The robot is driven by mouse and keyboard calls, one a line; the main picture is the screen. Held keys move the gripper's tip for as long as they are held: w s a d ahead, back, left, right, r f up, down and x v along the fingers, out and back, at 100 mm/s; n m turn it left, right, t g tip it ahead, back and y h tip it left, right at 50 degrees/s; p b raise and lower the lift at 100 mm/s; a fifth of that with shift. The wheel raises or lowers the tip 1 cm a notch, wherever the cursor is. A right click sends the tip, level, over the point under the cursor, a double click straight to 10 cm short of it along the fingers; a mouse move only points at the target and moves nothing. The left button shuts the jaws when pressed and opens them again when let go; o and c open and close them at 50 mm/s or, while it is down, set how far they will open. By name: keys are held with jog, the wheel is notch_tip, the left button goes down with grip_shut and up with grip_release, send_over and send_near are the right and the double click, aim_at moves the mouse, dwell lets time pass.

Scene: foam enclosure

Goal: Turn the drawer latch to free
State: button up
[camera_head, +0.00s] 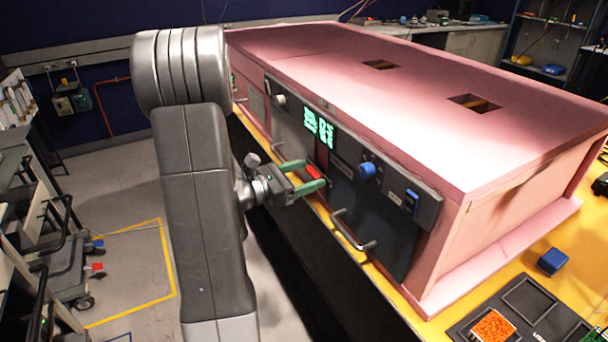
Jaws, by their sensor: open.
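My gripper (308,176) has two green fingers, spread apart, in front of the dark front panel of the pink foam enclosure (400,85). A small red piece (314,173) shows between the fingertips. It looks like the drawer latch, but most of it is hidden and I cannot tell which way it is turned. I cannot tell whether the fingers touch it. A drawer (375,215) with a metal bar handle (352,232) is to the right of my gripper and lower, and looks closed.
The panel carries a green display (318,128), a blue knob (367,170), a blue switch (411,202) and a pale knob (280,99). A blue block (552,261) and a dark tray (530,300) are on the yellow table at right. Floor at left is partly clear.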

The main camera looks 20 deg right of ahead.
jog(key=c, duration=1)
jog(key=shift+f+b, duration=0.15)
jog(key=shift+b, duration=0.35)
jog(key=m+b, duration=0.9)
jog(key=b, duration=0.5)
jog(key=m+b, duration=0.8)
jog(key=b, duration=0.7)
jog(key=shift+s+f+m, duration=0.15)
jog(key=shift+m, duration=0.25)
